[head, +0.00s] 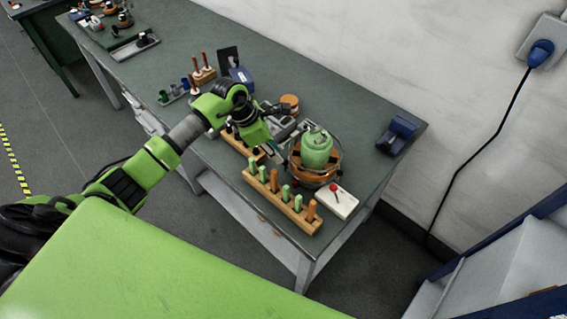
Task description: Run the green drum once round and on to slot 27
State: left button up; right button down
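A green drum (317,150) stands upright on a round copper-coloured base (311,176) near the right end of the green-topped bench (352,142). Slot numbers are too small to read, so I cannot pick out slot 27. My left arm reaches in from the left, and my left gripper (284,131) is just left of the drum, at about its height. Its dark fingers are small and partly merge with grey parts beside the drum. I cannot tell whether they touch it or how far apart they are. My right gripper is not in view.
A wooden rack (283,204) with several green and orange pegs stands in front of the drum. A white box with a red knob (337,201) is close by on the right. A copper-coloured spool (289,101) stands behind. A blue device (398,133) sits at the bench's right end.

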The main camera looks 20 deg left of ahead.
aim_at(284, 163)
pick_arm(q)
jog(key=b+x, duration=0.3)
jog(key=x, duration=0.4)
grip_shut()
